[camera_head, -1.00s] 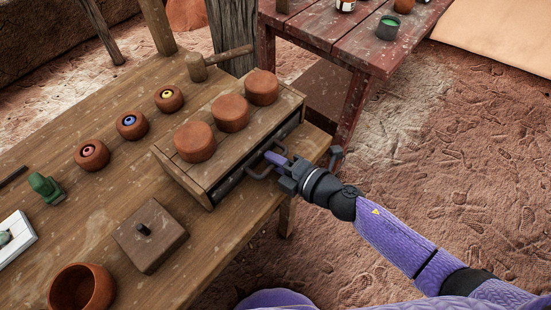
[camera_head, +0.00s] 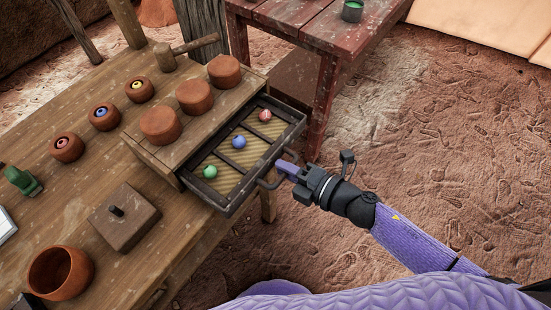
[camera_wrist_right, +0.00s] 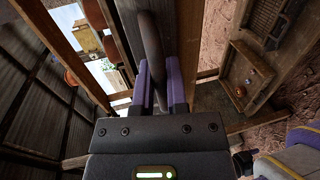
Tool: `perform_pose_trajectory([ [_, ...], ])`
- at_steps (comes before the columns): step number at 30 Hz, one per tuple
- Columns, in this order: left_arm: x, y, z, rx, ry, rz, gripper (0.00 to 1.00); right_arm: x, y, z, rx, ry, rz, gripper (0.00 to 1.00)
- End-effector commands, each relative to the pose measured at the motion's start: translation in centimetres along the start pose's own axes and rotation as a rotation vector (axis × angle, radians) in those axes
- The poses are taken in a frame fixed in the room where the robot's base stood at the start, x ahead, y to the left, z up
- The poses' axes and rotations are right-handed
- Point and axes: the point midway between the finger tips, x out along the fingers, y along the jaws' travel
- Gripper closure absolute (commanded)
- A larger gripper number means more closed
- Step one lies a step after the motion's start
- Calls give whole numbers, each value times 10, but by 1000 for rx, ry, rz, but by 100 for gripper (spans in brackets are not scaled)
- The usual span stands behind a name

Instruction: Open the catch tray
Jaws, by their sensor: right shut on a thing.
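The catch tray (camera_head: 254,150) is a dark-framed drawer pulled out from the front of a wooden box (camera_head: 212,118). Dividers split it into compartments with a green ball (camera_head: 209,172), a blue ball (camera_head: 238,142) and a red ball (camera_head: 264,115). My right gripper (camera_head: 284,170) is shut on the tray's dark handle (camera_head: 267,184). In the right wrist view the handle bar (camera_wrist_right: 151,45) runs between my purple fingers (camera_wrist_right: 158,80). My left gripper is not in view.
Three clay lids (camera_head: 194,97) stand on the box. Small clay pots (camera_head: 103,116), a wooden block with a knob (camera_head: 124,218), a clay bowl (camera_head: 60,272) and a mallet (camera_head: 184,53) are on the workbench (camera_head: 70,195). A red table (camera_head: 298,22) stands behind; sandy ground is open at right.

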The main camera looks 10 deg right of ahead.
Motion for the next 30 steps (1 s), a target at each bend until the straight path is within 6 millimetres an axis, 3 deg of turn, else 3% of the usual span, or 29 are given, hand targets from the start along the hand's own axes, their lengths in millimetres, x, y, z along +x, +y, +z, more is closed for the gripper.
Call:
perform_pose_trajectory([
  [11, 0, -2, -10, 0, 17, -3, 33, -3, -1, 0, -1, 0, -1, 100],
  [12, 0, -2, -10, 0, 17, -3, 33, -3, -1, 0, -1, 0, -1, 77],
  [13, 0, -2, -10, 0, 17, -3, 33, -3, -1, 0, -1, 0, -1, 70],
  [25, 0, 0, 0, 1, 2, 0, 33, -4, -1, 0, 0, 0, 0, 70],
  [30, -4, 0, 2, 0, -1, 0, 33, -25, 0, 0, 1, -1, -3, 70],
])
